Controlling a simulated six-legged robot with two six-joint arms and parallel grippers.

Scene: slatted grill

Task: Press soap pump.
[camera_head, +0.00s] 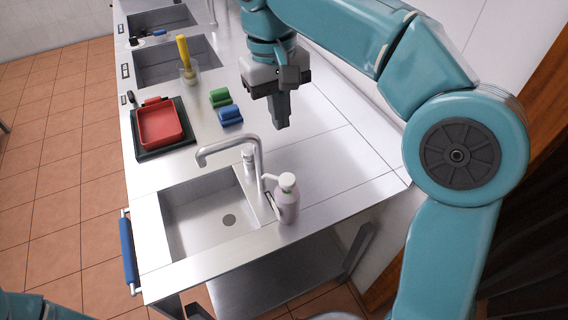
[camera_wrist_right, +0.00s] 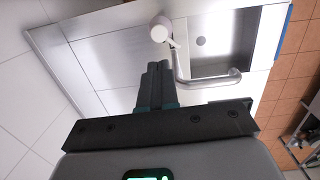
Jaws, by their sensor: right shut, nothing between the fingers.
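The soap pump bottle (camera_head: 287,203) stands upright on the steel counter beside the near sink, with a white pump head (camera_head: 287,180) on top. It also shows from above in the right wrist view (camera_wrist_right: 160,30), just beyond my fingertips in the picture. My right gripper (camera_head: 282,125) is shut and empty, pointing down above the counter behind the bottle, apart from it. The shut fingers also show in the right wrist view (camera_wrist_right: 156,64). My left gripper is out of view; only part of my left arm shows at the lower left corner.
A curved faucet (camera_head: 228,143) rises beside the bottle, over the near sink (camera_head: 205,222). The counter right of the bottle is clear.

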